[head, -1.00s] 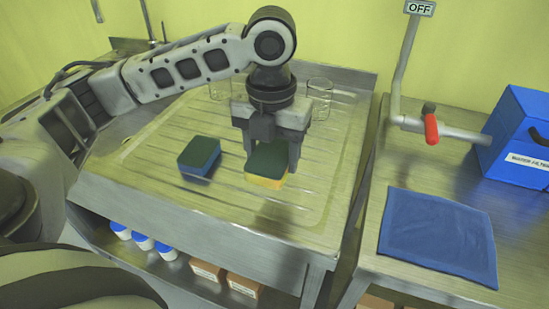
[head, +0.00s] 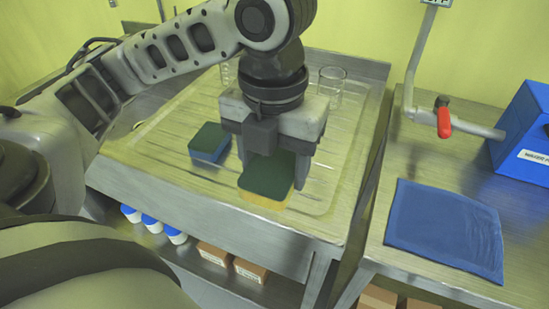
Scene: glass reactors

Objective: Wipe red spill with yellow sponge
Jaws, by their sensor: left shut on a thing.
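The yellow sponge (head: 266,182), with a dark green top, is between the fingers of my left gripper (head: 272,165) in the head view. My left gripper points down and is shut on it, over the front part of the ribbed metal drainboard. I cannot tell whether the sponge touches the surface. A blue sponge (head: 209,144) with a green top lies on the drainboard just left of the gripper. No red spill shows in this view. My right gripper is not in view.
Glass beakers (head: 330,86) stand at the back of the drainboard (head: 160,172). On the right bench are a blue cloth (head: 443,228), a pipe with a red-handled valve (head: 444,120) and a blue box (head: 525,135). White-and-blue containers (head: 152,223) and cartons (head: 249,269) sit on the shelf below.

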